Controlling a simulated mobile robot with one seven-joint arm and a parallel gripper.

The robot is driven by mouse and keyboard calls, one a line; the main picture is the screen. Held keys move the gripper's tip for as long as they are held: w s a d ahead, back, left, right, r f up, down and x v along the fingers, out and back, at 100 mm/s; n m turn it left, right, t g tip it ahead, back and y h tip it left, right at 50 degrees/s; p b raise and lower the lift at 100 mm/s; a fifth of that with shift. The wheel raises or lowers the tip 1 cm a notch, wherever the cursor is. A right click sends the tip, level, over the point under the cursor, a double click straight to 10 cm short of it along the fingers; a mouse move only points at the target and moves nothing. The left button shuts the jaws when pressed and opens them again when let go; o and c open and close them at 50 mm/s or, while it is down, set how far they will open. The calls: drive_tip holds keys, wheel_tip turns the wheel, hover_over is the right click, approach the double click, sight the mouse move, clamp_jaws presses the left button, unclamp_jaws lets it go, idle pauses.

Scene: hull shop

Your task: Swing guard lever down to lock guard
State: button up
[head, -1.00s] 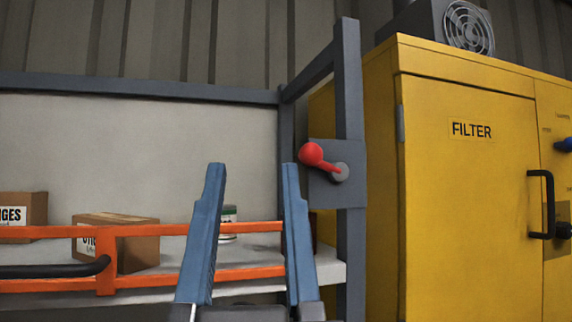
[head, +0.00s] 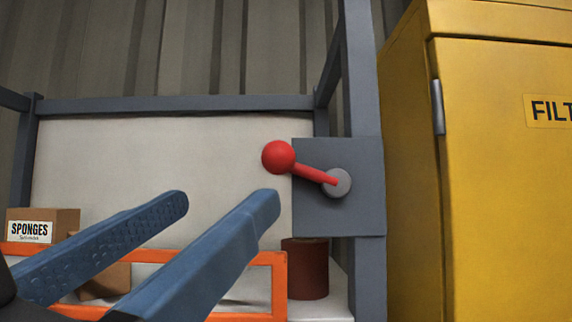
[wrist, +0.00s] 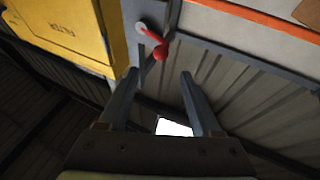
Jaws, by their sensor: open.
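The guard lever (head: 312,172) is a red arm with a round red knob on a grey round pivot. The pivot sits on a grey plate (head: 350,215) on the rack's upright post. The lever points left and slightly up from the pivot. The orange guard (head: 279,285) runs across the shelf front below. My gripper (head: 222,200) is open and empty, its blue fingers left of and below the knob, with no contact visible. In the wrist view the lever (wrist: 155,43) shows beyond and between my fingertips (wrist: 160,75).
A yellow filter cabinet (head: 490,180) stands right of the post. On the shelf are a box labelled sponges (head: 42,226), another brown box partly hidden by my fingers, and a dark red cylinder (head: 306,268) below the plate. The space left of the knob is clear.

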sight(272, 162)
drive_tip(key=p+x, duration=0.6)
drive_tip(key=x, duration=0.5)
drive_tip(key=shift+w+r, duration=0.2)
drive_tip(key=shift+w, duration=0.15)
drive_tip(key=shift+w+d, duration=0.25)
drive_tip(key=shift+w, duration=0.15)
drive_tip(key=c, duration=0.9)
clamp_jaws()
drive_tip(key=shift+d, duration=0.1)
